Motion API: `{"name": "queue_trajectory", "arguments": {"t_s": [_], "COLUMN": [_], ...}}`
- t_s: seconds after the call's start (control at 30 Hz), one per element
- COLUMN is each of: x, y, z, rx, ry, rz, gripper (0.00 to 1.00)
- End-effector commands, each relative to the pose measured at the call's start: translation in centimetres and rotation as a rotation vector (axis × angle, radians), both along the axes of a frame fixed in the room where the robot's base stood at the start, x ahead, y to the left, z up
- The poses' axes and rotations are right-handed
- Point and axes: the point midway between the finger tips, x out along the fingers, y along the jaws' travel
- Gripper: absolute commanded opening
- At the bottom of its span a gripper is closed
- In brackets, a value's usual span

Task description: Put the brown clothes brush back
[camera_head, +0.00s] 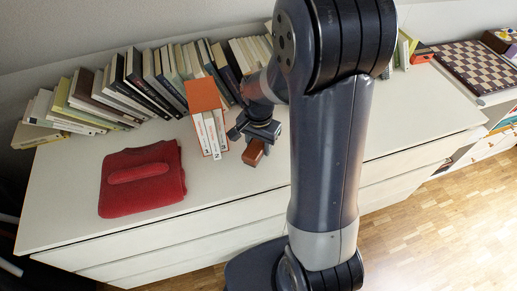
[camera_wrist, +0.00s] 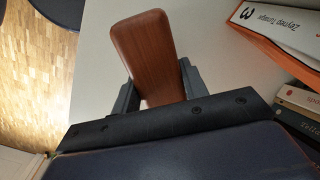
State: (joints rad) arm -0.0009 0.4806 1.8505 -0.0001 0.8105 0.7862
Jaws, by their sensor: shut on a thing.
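The brown clothes brush (camera_wrist: 148,52) is held in my gripper (camera_wrist: 157,88), with its smooth wooden back facing the wrist camera. The two fingers are shut on its sides near the lower end. In the head view the brush (camera_head: 254,152) hangs at the tip of my gripper (camera_head: 256,140), over the front part of the white dresser top (camera_head: 232,200). I cannot tell how high above the surface it is. Any bristles are hidden.
An orange binder box (camera_head: 202,95) stands just left of my gripper. A folded red garment (camera_head: 143,180) lies further left. A row of leaning books (camera_head: 135,75) lines the back. A chessboard (camera_head: 478,66) sits far right. Bare dresser top lies in front.

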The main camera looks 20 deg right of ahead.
Motion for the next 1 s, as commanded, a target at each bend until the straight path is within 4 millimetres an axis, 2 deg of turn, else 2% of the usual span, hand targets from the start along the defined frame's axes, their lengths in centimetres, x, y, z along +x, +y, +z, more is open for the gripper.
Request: {"name": "queue_trajectory", "arguments": {"t_s": [0.03, 0.17, 0.57, 0.6, 0.83, 1.0], "x": [-0.1, 0.0, 0.0, 0.0, 0.0, 0.0], "y": [0.0, 0.0, 0.0, 0.0, 0.0, 0.0], "z": [-1.0, -2.2, -2.8, -2.6, -2.6, -2.6], "rx": [0.0, 0.0, 0.0, 0.0, 0.0, 0.0], "ry": [0.004, 0.001, 0.0, 0.0, 0.0, 0.0], "rz": [0.0, 0.001, 0.001, 0.001, 0.001, 0.001], "gripper": [0.2, 0.2, 0.2, 0.45, 0.63, 0.63]}}
